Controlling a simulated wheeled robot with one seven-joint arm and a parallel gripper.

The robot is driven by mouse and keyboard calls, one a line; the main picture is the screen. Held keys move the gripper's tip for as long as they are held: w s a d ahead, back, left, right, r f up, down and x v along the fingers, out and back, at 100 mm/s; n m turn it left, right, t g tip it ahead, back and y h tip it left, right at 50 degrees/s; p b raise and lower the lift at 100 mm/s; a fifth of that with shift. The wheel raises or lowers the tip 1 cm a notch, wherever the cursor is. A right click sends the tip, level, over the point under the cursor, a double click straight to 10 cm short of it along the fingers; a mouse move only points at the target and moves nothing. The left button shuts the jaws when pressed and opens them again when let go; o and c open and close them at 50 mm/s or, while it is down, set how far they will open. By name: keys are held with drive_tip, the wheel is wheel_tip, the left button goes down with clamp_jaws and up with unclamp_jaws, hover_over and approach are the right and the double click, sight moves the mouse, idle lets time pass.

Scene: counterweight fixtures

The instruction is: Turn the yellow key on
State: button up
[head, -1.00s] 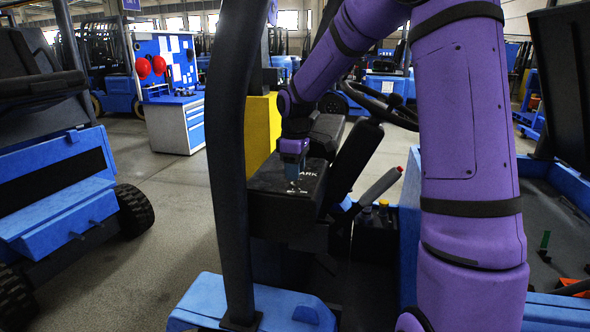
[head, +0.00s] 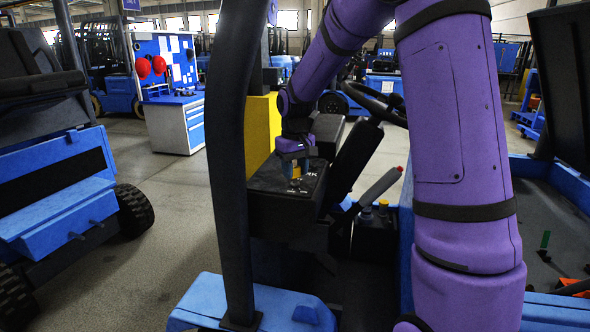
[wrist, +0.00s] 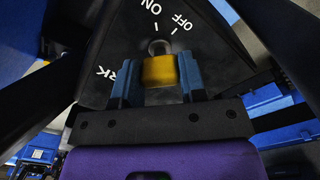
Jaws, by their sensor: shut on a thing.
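The yellow key (wrist: 160,71) sits between the two blue fingers of my gripper (wrist: 158,82) in the wrist view, in front of a small grey round lock (wrist: 159,46). My gripper is shut on the key. The black panel (wrist: 205,58) behind it carries white ON and OFF marks above the lock and a partly hidden word ending in RK at left. I cannot tell which mark the key points to. In the head view, my gripper (head: 295,165) is over the top of the black console (head: 275,212), with a bit of yellow showing between its fingers.
A steering wheel (head: 380,103) and a grey lever with a red tip (head: 381,185) are right of the console. A black post (head: 228,170) stands in front at left. A yellow block (head: 262,130) is behind the console. Open floor lies to the left.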

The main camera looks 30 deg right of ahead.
sight(295, 167)
drive_tip(key=shift+m, duration=0.3)
drive_tip(key=o, duration=0.9)
drive_tip(key=shift+r, duration=0.1)
wheel_tip(295, 167, up, 11)
drive_tip(key=shift+f, duration=0.2)
idle(0.4)
